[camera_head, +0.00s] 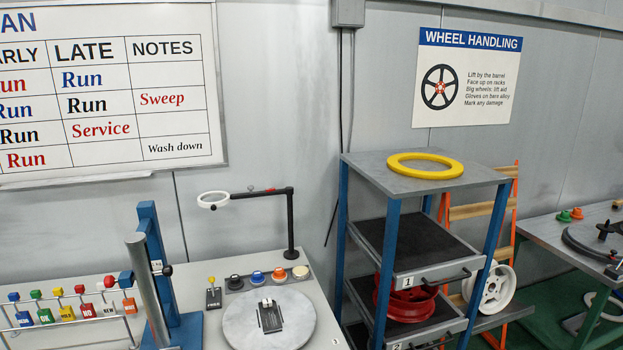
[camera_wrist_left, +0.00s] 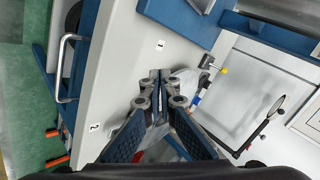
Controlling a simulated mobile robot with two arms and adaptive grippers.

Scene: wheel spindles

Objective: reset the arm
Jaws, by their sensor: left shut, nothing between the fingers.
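My left gripper (camera_wrist_left: 160,75) shows in the left wrist view, its two fingers together and empty. It points at a light grey panel (camera_wrist_left: 122,62) with small labels reading 1 and 2. I see no contact between the fingers and anything. Neither gripper shows in the head view, and my right gripper shows in no view.
In the head view, a blue-framed rack (camera_head: 392,250) holds a red wheel (camera_head: 402,303) on a shelf and a yellow ring (camera_head: 425,157) on top. A white wheel (camera_head: 490,289) is beside it. A workbench (camera_head: 92,285) carries a round grey turntable (camera_head: 295,325) and a ring lamp (camera_head: 213,200).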

